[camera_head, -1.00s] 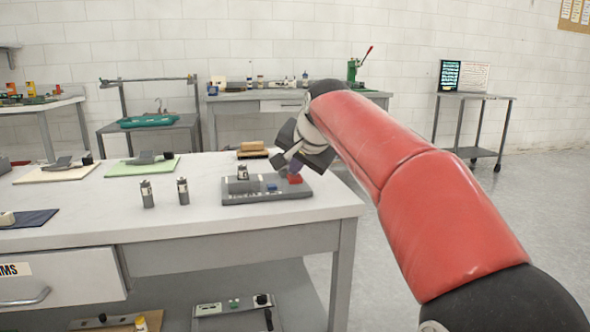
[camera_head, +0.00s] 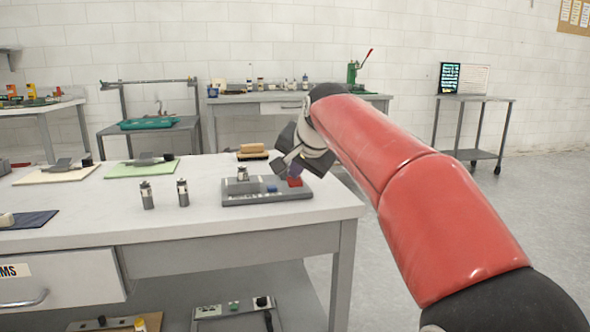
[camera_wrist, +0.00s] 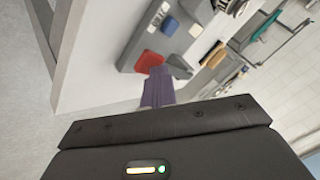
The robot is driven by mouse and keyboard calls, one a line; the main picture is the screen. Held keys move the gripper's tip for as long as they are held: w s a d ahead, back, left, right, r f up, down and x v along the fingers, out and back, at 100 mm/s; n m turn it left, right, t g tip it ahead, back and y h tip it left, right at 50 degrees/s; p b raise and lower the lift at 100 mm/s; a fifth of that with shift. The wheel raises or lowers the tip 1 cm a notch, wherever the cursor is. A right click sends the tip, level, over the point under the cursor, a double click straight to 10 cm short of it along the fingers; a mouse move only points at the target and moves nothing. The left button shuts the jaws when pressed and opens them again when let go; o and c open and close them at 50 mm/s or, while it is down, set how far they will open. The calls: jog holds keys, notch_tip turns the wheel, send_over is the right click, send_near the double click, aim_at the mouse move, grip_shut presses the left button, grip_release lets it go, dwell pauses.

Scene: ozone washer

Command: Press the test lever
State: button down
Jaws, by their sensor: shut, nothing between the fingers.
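A grey test fixture (camera_head: 242,196) lies on the front bench near its right end. It carries a red piece (camera_head: 295,182) at its right end and a blue piece (camera_head: 272,189) beside that; I cannot tell for sure which one is the test lever. My gripper (camera_head: 286,172) is over the fixture's right end, close to the red piece, shut and empty. In the wrist view the purple-grey fingertips (camera_wrist: 157,88) are together just beside the red piece (camera_wrist: 148,62), with the blue piece (camera_wrist: 171,25) farther off. I cannot tell whether they touch.
Two small metal cylinders, one of them here (camera_head: 182,192), stand left of the fixture. A tan block (camera_head: 252,149) lies behind it. The bench's right edge is close to the gripper. Green (camera_head: 143,168) and cream boards lie at the left.

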jog(key=shift+r+p, duration=1.9)
notch_tip(320, 180, up, 5)
jog(key=p, duration=0.4)
jog(key=s+d+f+n+g+h, duration=0.1)
jog(key=s+d+f, duration=0.5)
jog(key=s, duration=0.5)
jog(key=s+d+f+n+g+h, duration=0.1)
jog(key=s+d+f+n, duration=0.1)
jog(key=s+d+f, duration=0.4)
jog(key=s+d+f+n+g+h, duration=0.1)
jog(key=s+d+f, duration=0.4)
jog(key=s+f, duration=0.6)
jog(key=s, duration=0.6)
jog(key=shift+d+f+n, duration=0.2)
jog(key=shift+d+n, duration=0.1)
jog(key=shift+d, duration=0.1)
